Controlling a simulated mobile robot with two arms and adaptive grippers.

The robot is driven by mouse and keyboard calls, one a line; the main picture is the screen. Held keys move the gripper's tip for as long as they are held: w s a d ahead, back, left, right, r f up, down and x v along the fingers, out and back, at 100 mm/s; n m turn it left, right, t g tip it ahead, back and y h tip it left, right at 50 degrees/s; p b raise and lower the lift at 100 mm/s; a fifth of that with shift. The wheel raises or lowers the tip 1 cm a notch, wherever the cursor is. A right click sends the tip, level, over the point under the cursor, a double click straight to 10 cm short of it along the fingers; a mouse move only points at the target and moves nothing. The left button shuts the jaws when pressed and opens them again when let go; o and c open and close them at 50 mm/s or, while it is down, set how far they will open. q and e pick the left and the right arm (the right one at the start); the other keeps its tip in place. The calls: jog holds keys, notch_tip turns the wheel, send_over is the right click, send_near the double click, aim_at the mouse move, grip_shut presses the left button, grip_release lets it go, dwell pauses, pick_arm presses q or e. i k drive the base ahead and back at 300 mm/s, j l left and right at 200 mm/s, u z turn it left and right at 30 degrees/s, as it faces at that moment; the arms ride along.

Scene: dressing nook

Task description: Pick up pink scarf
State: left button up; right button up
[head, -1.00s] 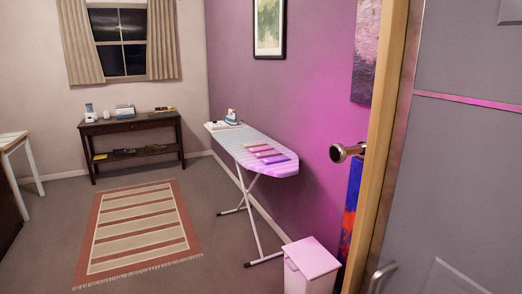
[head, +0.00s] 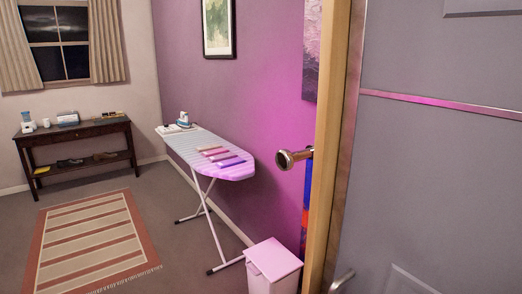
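Several folded cloths lie in a row across the ironing board (head: 185,143), which stands against the purple wall. A pinkish folded cloth (head: 218,155) lies in the middle of the row, between a reddish one and a purple one. It may be the pink scarf, but magenta light falls on the board and the cloths are small, so I cannot be sure. Neither of my grippers is in view.
A door (head: 435,150) and its wooden edge fill the right side. A pink lidded bin (head: 272,262) stands before the board. An iron (head: 184,118) rests at the board's far end. A striped rug (head: 92,240) and dark side table (head: 85,130) are at left.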

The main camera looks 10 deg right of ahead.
aim_at(220, 150)
jog(key=i+j+z, duration=0.55)
jog(key=i+z, duration=0.2)
jog(key=i+j+z, duration=0.2)
jog(key=j+z, duration=0.15)
jog(key=j, duration=0.1)
